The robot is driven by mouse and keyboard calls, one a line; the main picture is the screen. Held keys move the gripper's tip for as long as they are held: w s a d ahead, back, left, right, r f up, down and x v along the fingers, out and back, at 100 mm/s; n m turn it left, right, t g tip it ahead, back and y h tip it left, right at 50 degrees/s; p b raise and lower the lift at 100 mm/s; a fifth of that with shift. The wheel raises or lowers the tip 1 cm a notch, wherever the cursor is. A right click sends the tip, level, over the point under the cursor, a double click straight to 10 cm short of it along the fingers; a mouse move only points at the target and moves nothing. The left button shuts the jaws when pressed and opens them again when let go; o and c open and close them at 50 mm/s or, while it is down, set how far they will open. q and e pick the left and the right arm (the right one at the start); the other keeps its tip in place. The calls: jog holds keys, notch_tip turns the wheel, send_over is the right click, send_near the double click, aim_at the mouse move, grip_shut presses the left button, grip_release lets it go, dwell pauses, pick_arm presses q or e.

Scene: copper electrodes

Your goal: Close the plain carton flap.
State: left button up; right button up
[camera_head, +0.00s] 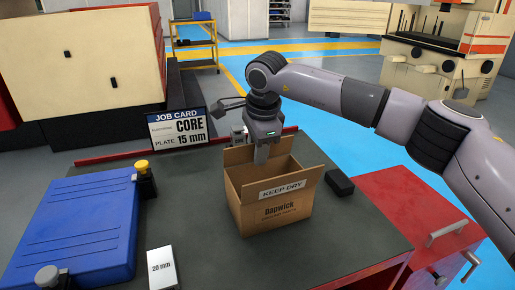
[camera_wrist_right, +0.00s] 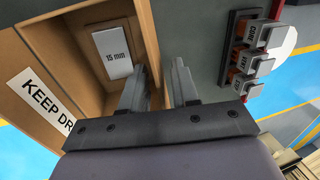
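The brown carton (camera_head: 262,212) stands on the dark tabletop with its top open. Its "KEEP DRY" flap (camera_head: 283,188) faces the head camera, and the label also shows in the right wrist view (camera_wrist_right: 42,103). A plain panel (camera_head: 238,155) stands raised at the far side; my gripper partly hides it. My right gripper (camera_head: 262,154) points down at this far side. In the right wrist view its fingers (camera_wrist_right: 160,88) are apart, with the carton's edge between or just beneath them; contact is unclear. A white "15 mm" block (camera_wrist_right: 113,52) is inside the carton. My left gripper is not in view.
A blue case (camera_head: 80,228) lies at the left, near a white "20 mm" block (camera_head: 162,268). A black block (camera_head: 340,182) is right of the carton. The job card (camera_head: 178,128) stands behind. Several small labelled units (camera_wrist_right: 250,62) sit beyond the carton.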

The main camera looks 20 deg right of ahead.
grip_shut()
jog(key=b, duration=0.2)
jog(key=shift+s+f+t+b, duration=0.1)
jog(key=shift+f+t+b, duration=0.25)
jog(key=shift+f+t, duration=0.05)
jog(key=t+b, duration=0.2)
jog(key=b, duration=0.3)
jog(key=s+t+b, duration=0.1)
jog(key=t+b, duration=0.1)
jog(key=b, duration=0.4)
jog(key=shift+s+d+t, duration=0.1)
jog(key=shift+s+t, duration=0.1)
jog(key=shift+t, duration=0.2)
grip_release()
